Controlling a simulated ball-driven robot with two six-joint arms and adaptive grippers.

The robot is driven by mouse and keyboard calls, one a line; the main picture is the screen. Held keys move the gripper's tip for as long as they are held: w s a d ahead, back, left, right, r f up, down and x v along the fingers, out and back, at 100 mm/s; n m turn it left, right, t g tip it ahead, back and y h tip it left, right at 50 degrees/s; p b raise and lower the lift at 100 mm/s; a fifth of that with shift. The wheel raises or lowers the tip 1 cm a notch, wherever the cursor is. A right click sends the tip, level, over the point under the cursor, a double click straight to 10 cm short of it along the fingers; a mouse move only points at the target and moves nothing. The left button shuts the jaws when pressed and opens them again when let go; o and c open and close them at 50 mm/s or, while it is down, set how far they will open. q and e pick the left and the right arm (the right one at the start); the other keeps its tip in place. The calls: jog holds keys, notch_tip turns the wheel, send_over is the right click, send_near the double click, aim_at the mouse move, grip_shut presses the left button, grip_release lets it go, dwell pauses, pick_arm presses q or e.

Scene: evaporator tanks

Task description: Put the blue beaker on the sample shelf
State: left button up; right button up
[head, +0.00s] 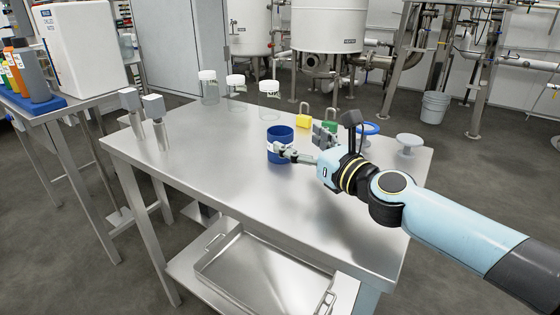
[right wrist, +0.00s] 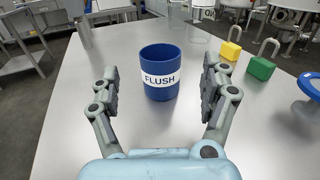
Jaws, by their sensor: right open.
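The blue beaker (head: 281,140) stands upright on the steel table (head: 200,150). In the right wrist view the beaker (right wrist: 160,75) has a white label reading FLUSH and sits ahead of the fingers, centred between them. My right gripper (head: 303,145) reaches in from the right, beside the beaker; in the right wrist view its fingers (right wrist: 159,95) are spread wide and empty. One finger hides a small part of the beaker in the head view. My left gripper does not show. I cannot tell which surface is the sample shelf; a lower shelf (head: 190,268) under the table is visible.
Clear jars with white lids (head: 269,98) stand behind the beaker. A yellow padlock (head: 303,117), a green padlock (right wrist: 261,68) and a blue round-topped item (head: 368,129) are to the right. A metal tray (head: 260,270) lies on the lower shelf.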

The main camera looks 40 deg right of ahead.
aim_at(288, 143)
notch_tip(288, 143, down, 2)
jog(key=shift+f+b, duration=0.2)
jog(key=shift+b, duration=0.3)
jog(key=shift+w+f, duration=0.15)
jog(key=shift+w+r, duration=0.4)
jog(key=shift+w, duration=0.35)
jog(key=w, duration=0.5)
jog(key=shift+f, duration=0.1)
jog(key=shift+w, duration=0.4)
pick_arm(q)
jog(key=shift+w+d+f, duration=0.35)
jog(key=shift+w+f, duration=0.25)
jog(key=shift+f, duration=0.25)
